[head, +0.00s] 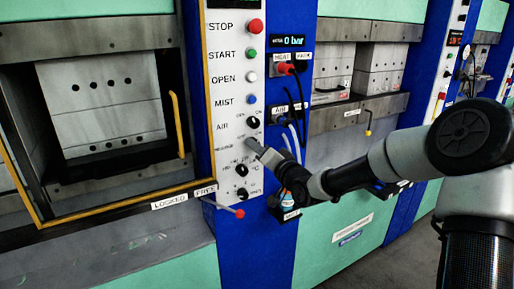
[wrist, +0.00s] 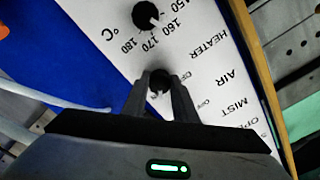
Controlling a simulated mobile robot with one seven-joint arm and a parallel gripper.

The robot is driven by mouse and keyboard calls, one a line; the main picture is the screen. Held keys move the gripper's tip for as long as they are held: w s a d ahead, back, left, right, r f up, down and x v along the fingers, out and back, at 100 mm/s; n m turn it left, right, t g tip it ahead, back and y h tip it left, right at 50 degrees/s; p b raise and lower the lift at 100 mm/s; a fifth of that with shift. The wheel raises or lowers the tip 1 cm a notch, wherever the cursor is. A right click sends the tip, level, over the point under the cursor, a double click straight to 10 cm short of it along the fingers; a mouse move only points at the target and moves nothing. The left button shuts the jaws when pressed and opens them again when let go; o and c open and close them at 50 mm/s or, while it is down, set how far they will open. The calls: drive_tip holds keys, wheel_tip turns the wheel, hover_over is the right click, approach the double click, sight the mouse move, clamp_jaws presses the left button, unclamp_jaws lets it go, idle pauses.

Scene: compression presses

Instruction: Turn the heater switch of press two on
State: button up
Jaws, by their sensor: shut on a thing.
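The white control panel (head: 225,90) on the blue column carries the heater row, under the AIR knob (head: 253,122). My gripper (head: 257,147) reaches it from the right and hides the heater knob in the head view. In the wrist view the panel appears upside down. There my gripper (wrist: 159,90) is shut on a small black knob (wrist: 158,79), the heater switch, with a finger on each side. OFF and ON marks show beside it, close to the HEATER label (wrist: 208,46). The knob's pointer direction is hidden. No press number is readable.
A temperature knob (wrist: 146,15) with a degree scale is close beside my fingers. Above the AIR knob are STOP, START, OPEN and MIST buttons. A red-tipped lever (head: 239,213) sticks out below. Cables with a red plug (head: 286,69) hang right of the panel.

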idle(0.4)
drive_tip(key=o, duration=1)
drive_tip(key=shift+o, duration=0.2)
drive_tip(key=v, duration=1.7)
drive_tip(key=shift+s+d+p, duration=0.2)
drive_tip(key=shift+p, duration=0.25)
